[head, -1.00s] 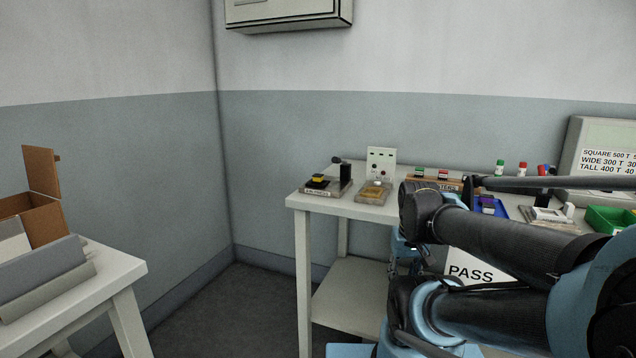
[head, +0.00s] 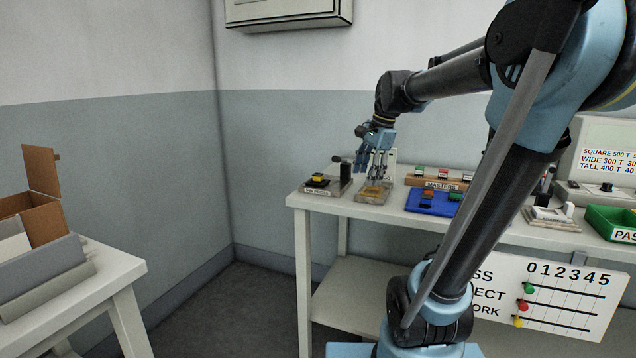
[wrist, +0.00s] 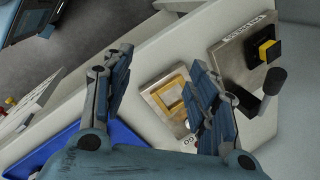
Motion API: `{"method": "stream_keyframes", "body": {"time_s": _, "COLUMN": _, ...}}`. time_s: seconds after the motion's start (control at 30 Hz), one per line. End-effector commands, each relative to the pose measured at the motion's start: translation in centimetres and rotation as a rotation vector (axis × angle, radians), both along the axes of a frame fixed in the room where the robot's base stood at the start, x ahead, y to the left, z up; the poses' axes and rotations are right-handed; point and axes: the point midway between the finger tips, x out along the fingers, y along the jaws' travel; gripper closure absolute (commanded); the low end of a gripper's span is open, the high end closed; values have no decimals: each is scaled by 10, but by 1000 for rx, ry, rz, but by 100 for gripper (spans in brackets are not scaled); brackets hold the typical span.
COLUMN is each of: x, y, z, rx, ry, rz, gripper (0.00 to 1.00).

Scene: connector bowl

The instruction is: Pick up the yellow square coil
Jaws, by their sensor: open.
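A small yellow and black square block (head: 318,180), apparently the yellow square coil, sits on a grey metal plate with a black lever at the left end of the bench. It also shows in the wrist view (wrist: 267,51) at upper right. My gripper (head: 374,180) is open and points down over the pale plate (head: 370,197) to the right of that fixture. In the wrist view, a flat yellow square frame (wrist: 171,98) lies on this plate, between my open fingers (wrist: 162,65). Nothing is held. Whether the fingertips touch the plate cannot be told.
The black lever (wrist: 270,85) stands beside the coil. A blue tray (head: 432,207) with small coloured blocks lies to the right, before the MASTERS rack (head: 440,184). A green bin (head: 607,218) stands far right. A box (head: 45,215) sits on a separate left table.

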Motion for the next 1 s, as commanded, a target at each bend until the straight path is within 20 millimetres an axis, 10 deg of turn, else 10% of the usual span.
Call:
{"method": "stream_keyframes", "body": {"time_s": 0.5, "x": 149, "y": 79, "z": 86, "rx": 237, "ry": 225, "rz": -657, "gripper": 47}}
{"method": "stream_keyframes", "body": {"time_s": 0.77, "x": 172, "y": 94, "z": 91, "rx": 271, "ry": 272, "rz": -766, "gripper": 47}}
{"method": "stream_keyframes", "body": {"time_s": 1.0, "x": 176, "y": 107, "z": 58, "rx": 271, "ry": 274, "rz": -769, "gripper": 47}}
